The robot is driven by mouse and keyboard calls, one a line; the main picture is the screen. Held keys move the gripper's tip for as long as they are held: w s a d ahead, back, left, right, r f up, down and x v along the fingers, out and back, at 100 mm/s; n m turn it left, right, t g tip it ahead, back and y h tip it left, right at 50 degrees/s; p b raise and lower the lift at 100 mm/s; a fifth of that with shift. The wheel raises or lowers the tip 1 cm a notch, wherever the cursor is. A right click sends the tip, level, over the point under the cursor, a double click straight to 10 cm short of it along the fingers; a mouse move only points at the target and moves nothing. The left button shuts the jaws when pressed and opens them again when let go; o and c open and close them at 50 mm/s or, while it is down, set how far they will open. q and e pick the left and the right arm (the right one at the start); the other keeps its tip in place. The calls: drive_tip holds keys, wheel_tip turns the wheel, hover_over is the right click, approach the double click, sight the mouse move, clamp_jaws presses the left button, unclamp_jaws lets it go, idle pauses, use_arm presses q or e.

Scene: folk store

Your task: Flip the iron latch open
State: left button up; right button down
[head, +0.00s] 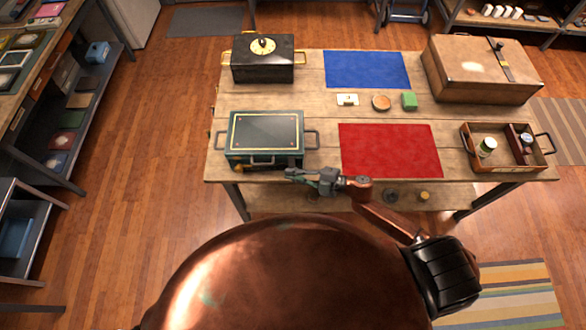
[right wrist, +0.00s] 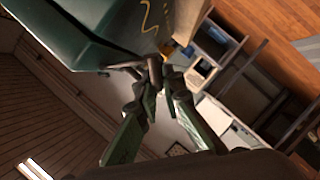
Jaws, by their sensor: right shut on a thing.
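A dark green box (head: 265,133) with brass trim and side handles stands at the near left of the table. My right gripper (head: 292,174) is just in front of its near right corner. In the right wrist view the green box (right wrist: 85,28) fills the upper left. There my right gripper (right wrist: 155,70) has its fingertips closed around a small dark metal piece, the iron latch (right wrist: 153,61), beside the box's edge. The fingers hide much of the latch, and its angle is hard to tell. My left gripper is not in view.
On the wooden table (head: 322,110) are a black box with a dial (head: 263,58), a blue mat (head: 366,69), a red mat (head: 390,150), a brown case (head: 482,70) and a wooden tray (head: 478,160).

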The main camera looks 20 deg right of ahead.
drive_tip(key=r+m+g+p, duration=0.1)
drive_tip(key=r+p, duration=0.1)
drive_tip(key=p, duration=0.1)
drive_tip(key=shift+s+m+p, duration=0.1)
drive_tip(key=shift+m+p, duration=0.25)
drive_tip(key=shift+m, duration=0.05)
drive_tip(key=shift+m+g+p, duration=0.3)
drive_tip(key=shift+m+p, duration=0.2)
drive_tip(key=shift+p, duration=0.35)
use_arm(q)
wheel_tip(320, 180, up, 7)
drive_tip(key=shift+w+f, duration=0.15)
use_arm(e)
drive_tip(key=shift+r, duration=0.1)
drive_tip(key=c, duration=2.1)
unclamp_jaws()
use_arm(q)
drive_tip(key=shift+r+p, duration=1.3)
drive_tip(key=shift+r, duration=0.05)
use_arm(e)
drive_tip(key=shift+w+r+v, duration=0.1)
drive_tip(key=shift+w+v, duration=0.05)
drive_tip(key=shift+v, duration=1.3)
drive_tip(key=shift+w+r+v, duration=0.1)
drive_tip(key=shift+w+v, duration=0.05)
drive_tip(key=shift+v, duration=1.3)
drive_tip(key=shift+w+r+v, duration=0.1)
drive_tip(key=shift+w+v, duration=0.1)
drive_tip(key=shift+v, duration=1.3)
